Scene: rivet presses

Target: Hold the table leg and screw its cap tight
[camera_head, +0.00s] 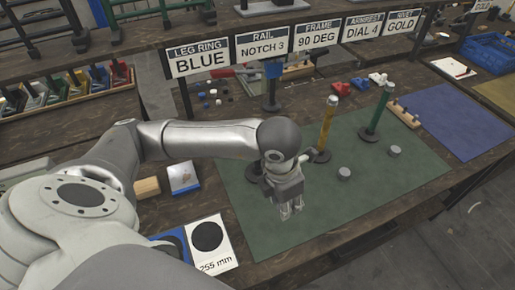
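A yellow table leg (326,127) and a green table leg (377,112) stand upright on dark round bases on the green mat (400,195), each with a pale top. Two short grey cylinders, seemingly caps, sit on the mat: one (344,174) in front of the yellow leg, one (394,151) in front of the green leg. My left gripper (291,211) points down over the mat, left of the nearer cylinder, with nothing visibly held. Its finger gap is too small to judge. A dark disc (253,169) is partly hidden behind it. My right gripper is not in view.
Signs stand along the back, including LEG RING BLUE (197,59). A blue upright piece (273,70) stands below them. A card marked 255 mm (210,247) lies left of the mat. A blue crate (489,52) is at far right. The mat's front right is clear.

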